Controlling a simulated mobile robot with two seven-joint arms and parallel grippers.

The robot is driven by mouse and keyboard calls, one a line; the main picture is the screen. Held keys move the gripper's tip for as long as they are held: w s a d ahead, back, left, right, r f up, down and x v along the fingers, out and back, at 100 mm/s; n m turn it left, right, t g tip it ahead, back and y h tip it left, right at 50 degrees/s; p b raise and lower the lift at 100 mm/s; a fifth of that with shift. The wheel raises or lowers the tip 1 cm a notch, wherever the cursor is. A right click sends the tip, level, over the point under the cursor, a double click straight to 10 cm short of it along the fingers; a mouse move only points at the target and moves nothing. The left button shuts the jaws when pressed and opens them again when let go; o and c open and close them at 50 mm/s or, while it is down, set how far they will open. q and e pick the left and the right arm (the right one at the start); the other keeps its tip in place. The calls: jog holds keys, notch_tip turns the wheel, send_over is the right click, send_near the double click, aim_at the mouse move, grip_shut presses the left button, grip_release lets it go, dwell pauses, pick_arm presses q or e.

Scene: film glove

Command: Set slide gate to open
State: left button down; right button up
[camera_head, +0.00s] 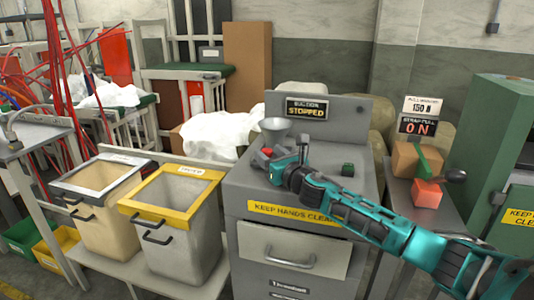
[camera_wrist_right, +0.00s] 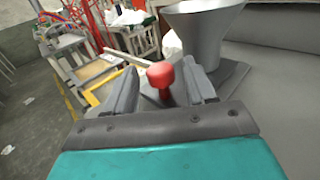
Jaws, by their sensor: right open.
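The slide gate shows as a red knob (camera_head: 267,152) beside a grey funnel (camera_head: 275,130) on top of the grey machine. In the right wrist view the red knob (camera_wrist_right: 162,75) stands on a grey stem or plate, and the funnel (camera_wrist_right: 203,30) is just to its right. My right gripper (camera_wrist_right: 163,88) is open, and the knob appears between its two fingers with gaps on both sides. In the head view my right gripper (camera_head: 279,162) is low over the machine top at the knob. The knob's lower part and slide are partly hidden. My left gripper is out of view.
Two bins, one yellow-rimmed (camera_head: 135,208), stand left. A red box with a black-knobbed lever (camera_head: 428,193) and an "ON" sign (camera_head: 417,126) are right.

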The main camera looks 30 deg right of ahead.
jog(key=shift+w+d, duration=0.1)
jog(key=shift+w, duration=0.95)
grip_shut()
